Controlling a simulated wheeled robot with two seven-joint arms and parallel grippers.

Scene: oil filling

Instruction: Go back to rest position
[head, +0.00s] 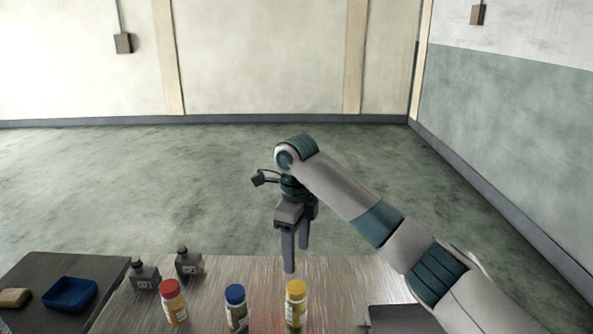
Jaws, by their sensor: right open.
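My right gripper (296,262) hangs from my right arm, which comes in from the right. Its fingers point down and are open, with nothing seen between them. The fingertips are just above and behind the yellow-capped bottle (296,305) in the picture; I see no contact. A blue-capped bottle (236,308) and a red-capped bottle (173,302) stand upright to its left on the table (210,284). My left gripper is not in the head view.
Two small dark grey bottles (188,262) stand at the table's back left. A dark surface (65,264) at the left holds a blue tray (70,296) and a tan block (14,298). A dark grey object (398,318) is at the right front. The floor behind is clear.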

